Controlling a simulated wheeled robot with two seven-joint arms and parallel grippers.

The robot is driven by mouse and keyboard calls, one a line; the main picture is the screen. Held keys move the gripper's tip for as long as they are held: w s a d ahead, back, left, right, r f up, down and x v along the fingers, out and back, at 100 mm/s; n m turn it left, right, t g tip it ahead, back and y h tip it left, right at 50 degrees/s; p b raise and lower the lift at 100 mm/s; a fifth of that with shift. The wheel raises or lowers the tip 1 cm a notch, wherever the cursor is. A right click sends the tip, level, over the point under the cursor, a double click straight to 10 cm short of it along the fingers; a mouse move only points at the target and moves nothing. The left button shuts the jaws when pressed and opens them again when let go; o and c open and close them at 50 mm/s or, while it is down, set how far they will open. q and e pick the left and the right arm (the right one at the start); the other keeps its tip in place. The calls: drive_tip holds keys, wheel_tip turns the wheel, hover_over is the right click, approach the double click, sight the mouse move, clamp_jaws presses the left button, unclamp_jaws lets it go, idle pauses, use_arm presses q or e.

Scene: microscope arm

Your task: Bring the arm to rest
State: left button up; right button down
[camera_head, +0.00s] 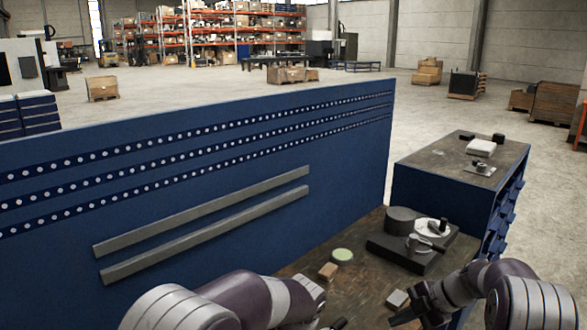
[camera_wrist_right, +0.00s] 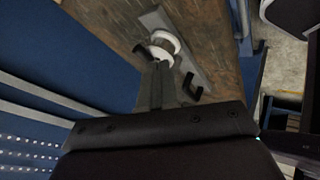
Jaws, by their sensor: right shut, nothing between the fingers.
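A device with a dark flat base (camera_head: 385,248), a dark grey cylinder and a white disc (camera_head: 432,228) stands on the brown worktop at the right. A small dark upright part stands on the disc, and a short grey post with a lever (camera_head: 412,242) is in front of it. I cannot tell which part is the arm to be rested. My right gripper (camera_head: 418,303) is in front of the device, apart from it, shut and empty. Its fingers (camera_wrist_right: 160,68) show in the right wrist view over a grey plate with a white round part (camera_wrist_right: 163,45). My left arm enters at the bottom; its jaws are not clear.
A brown block (camera_head: 328,271), a pale green round dish (camera_head: 343,254) and a grey block (camera_head: 397,299) sit on the worktop (camera_head: 368,285). A blue panel (camera_head: 220,180) with two grey rails borders it. A blue drawer cabinet (camera_head: 440,195) stands beyond.

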drive_tip(key=w+d+m+t+h, duration=0.4)
drive_tip(key=w+d+m+t, duration=0.15)
drive_tip(key=m, duration=0.25)
drive_tip(key=s+a+f+m+g+h, duration=0.25)
drive_tip(key=s+m, duration=0.45)
drive_tip(key=s, duration=0.4)
drive_tip(key=s+a+f+m+g+h, duration=0.1)
drive_tip(key=s+m+g+h, duration=0.2)
drive_tip(key=s+m, duration=0.55)
use_arm(q)
drive_tip(key=s+a+f+n+h, duration=0.1)
drive_tip(key=s+a+n, duration=0.8)
drive_tip(key=s+a, duration=0.7)
drive_tip(key=shift+a+h, duration=0.3)
drive_tip(key=shift+a, duration=0.15)
use_arm(e)
drive_tip(key=s+a+r+g+y, duration=0.1)
drive_tip(key=s+a+r, duration=0.1)
drive_tip(key=s+a, duration=0.6)
drive_tip(key=shift+s+g+y, duration=0.35)
drive_tip(key=shift+s+g, duration=0.05)
drive_tip(key=shift+s, duration=1.85)
